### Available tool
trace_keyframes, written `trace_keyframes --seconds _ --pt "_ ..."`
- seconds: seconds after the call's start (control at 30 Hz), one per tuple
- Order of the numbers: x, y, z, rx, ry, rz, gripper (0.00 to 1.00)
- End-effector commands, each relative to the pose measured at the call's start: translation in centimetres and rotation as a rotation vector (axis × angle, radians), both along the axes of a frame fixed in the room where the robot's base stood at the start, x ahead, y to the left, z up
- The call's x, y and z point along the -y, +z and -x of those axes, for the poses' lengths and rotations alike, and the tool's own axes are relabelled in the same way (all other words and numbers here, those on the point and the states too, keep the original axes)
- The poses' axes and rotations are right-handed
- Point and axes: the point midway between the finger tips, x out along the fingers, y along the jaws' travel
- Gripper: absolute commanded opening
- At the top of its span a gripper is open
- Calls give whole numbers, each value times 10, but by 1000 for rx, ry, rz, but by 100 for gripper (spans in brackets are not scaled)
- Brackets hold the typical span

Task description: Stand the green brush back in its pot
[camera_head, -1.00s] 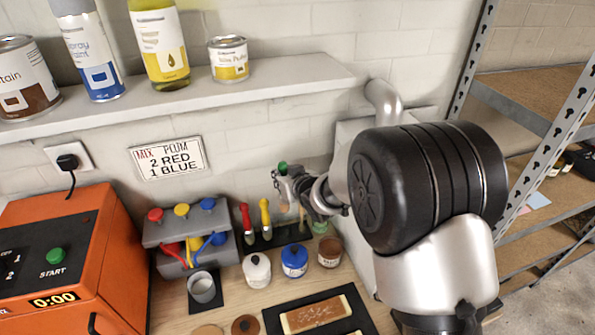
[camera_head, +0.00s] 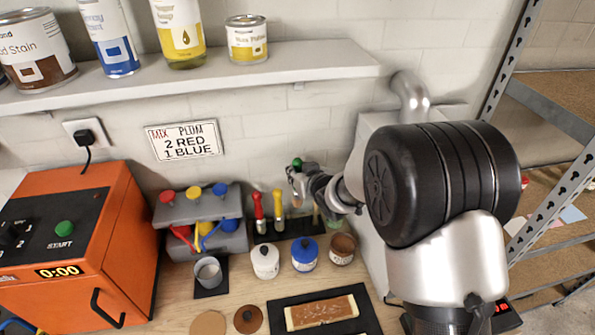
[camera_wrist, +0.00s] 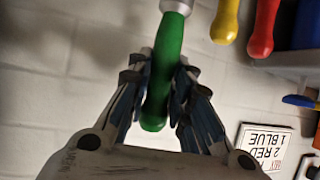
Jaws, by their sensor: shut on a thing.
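The green brush (camera_wrist: 165,75) shows as a green handle with a pale metal collar in the wrist view. My gripper (camera_wrist: 165,90) is shut on this handle, one finger on each side. In the head view the green handle end (camera_head: 297,163) stands just above my gripper (camera_head: 298,178), in front of the wall behind the small pots. The brush's lower part is hard to make out there. A white pot (camera_head: 265,262), a blue-lidded pot (camera_head: 304,254) and a brown-topped pot (camera_head: 342,249) stand below it. I cannot tell which pot belongs to the brush.
Red (camera_head: 259,208) and yellow (camera_head: 277,208) handles stand upright left of my gripper. A grey dispenser (camera_head: 225,243), a grey cup (camera_head: 208,271) and an orange machine (camera_head: 75,240) are farther left. A shelf (camera_head: 290,62) with cans runs above. A black tray (camera_head: 370,318) lies in front.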

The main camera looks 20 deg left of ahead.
Motion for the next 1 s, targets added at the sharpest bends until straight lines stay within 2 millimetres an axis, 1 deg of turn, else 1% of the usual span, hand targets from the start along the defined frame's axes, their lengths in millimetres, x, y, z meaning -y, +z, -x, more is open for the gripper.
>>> trace_keyframes --seconds 0.03,0.7,0.9,1.0 --pt "0 -7 0 0 0 0 0" --pt "0 -61 0 0 0 -1 0" --pt "0 -73 0 0 0 -1 0" --pt "0 -76 0 0 0 -1 0"
